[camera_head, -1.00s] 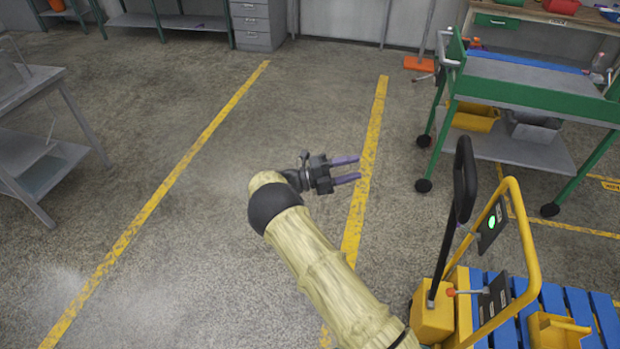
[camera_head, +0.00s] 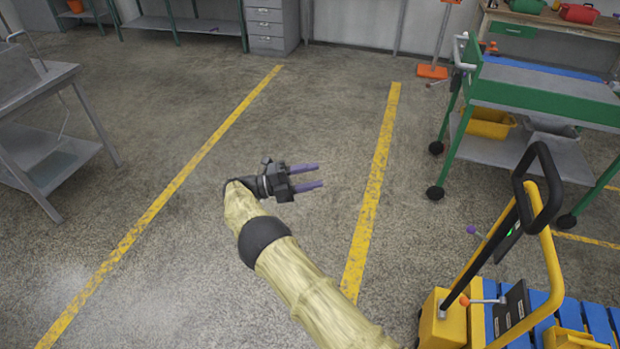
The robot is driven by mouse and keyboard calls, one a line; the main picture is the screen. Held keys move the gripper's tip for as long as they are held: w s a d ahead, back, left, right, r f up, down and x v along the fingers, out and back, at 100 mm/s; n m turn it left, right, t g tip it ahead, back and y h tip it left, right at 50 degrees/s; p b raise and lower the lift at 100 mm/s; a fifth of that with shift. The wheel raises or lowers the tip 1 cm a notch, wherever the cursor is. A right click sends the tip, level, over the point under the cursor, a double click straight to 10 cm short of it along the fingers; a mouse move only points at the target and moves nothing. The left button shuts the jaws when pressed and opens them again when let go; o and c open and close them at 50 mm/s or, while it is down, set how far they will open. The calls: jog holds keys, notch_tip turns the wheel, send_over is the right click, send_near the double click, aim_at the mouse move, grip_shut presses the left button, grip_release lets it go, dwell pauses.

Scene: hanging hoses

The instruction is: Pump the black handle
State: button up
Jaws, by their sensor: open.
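The black handle (camera_head: 555,190) is a loop on a long black rod. The rod rises from a yellow pump housing (camera_head: 432,326) on the yellow pallet truck at the lower right. The handle leans to the right, and its loop overlaps the truck's yellow tube frame (camera_head: 550,270). My gripper (camera_head: 320,175) has purple fingers, spread apart and empty. It hangs over the floor well left of the handle, with its fingers pointing right, and touches nothing.
A green-framed cart (camera_head: 540,97) with grey shelves stands behind the handle. A grey metal table (camera_head: 40,85) stands at the left. Blue slats (camera_head: 570,316) cover the truck's deck. The floor between the yellow lines is open.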

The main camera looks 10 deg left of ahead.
dwell(0.3)
jog(key=s+d+r+m+g+y+p, duration=0.1)
jog(key=d+m+g+y, duration=0.3)
jog(key=d+m, duration=0.55)
jog(key=s+d+r+m+g+y+p, duration=0.1)
jog(key=d+r+m+g+y, duration=0.15)
jog(key=d+m+y, duration=0.7)
jog(key=s+d+r+m+t+y+p, duration=0.1)
jog(key=s+d+r+m+y, duration=0.1)
jog(key=s+m, duration=0.5)
jog(key=s+d+r+m+t+y, duration=0.1)
jog(key=s+d+m+y, duration=0.1)
jog(key=s+m, duration=0.5)
jog(key=s+d+r+m+t+y+p, duration=0.1)
jog(key=s+d+r+m+y, duration=0.1)
jog(key=s+d+m, duration=0.2)
jog(key=s+m, duration=0.3)
jog(key=s, duration=0.1)
jog(key=shift+s+d+r+p, duration=0.15)
jog(key=shift+r+p, duration=0.2)
jog(key=shift+t, duration=0.25)
jog(key=shift+c, duration=0.2)
